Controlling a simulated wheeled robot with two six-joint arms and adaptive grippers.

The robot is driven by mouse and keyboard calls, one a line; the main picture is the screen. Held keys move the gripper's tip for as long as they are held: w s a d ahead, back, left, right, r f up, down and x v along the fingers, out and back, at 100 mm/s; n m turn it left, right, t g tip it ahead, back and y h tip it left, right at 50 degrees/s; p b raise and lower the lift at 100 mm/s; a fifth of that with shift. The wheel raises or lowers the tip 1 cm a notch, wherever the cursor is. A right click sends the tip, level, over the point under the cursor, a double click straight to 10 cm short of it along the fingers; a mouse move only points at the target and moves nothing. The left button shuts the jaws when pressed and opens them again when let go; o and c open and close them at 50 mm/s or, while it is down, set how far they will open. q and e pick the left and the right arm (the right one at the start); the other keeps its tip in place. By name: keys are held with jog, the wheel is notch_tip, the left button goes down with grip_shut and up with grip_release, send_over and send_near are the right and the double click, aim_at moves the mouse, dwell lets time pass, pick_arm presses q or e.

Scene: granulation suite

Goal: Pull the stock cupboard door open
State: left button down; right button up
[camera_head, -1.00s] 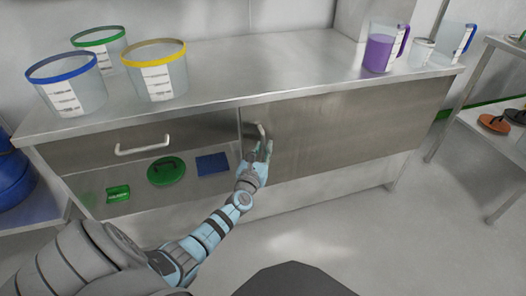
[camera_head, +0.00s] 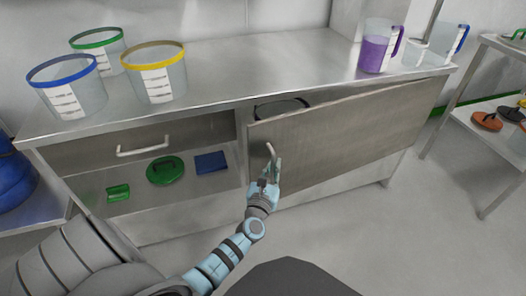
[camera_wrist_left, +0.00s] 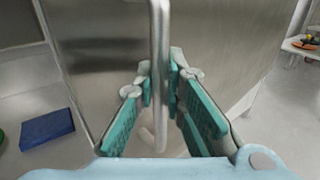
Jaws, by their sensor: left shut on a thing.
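The stock cupboard door (camera_head: 340,135) is a brushed metal panel under the right half of the bench. It stands partly open, its left edge swung out towards me and its right side still near the bench front. Its pale bar handle (camera_head: 270,150) is near the left edge. My left gripper (camera_head: 268,172) is shut on the handle. In the left wrist view the handle (camera_wrist_left: 160,60) runs upright between the two teal-padded fingers of the gripper (camera_wrist_left: 160,100). My right gripper is not in view.
The steel bench (camera_head: 260,75) holds several tubs at left and a jug of purple liquid (camera_head: 374,54) at right. A dark round rim (camera_head: 282,106) shows inside the cupboard. A drawer (camera_head: 145,145) and an open shelf (camera_head: 135,203) are at left. The floor in front is clear.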

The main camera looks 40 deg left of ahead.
pick_arm(q)
jog(key=shift+s+d, duration=0.4)
jog(key=shift+d, duration=0.45)
jog(key=c, duration=1.9)
grip_release()
jog(key=shift+a, duration=0.1)
jog(key=v, duration=0.7)
jog(key=shift+s, duration=0.3)
jog(key=shift+c, duration=0.7)
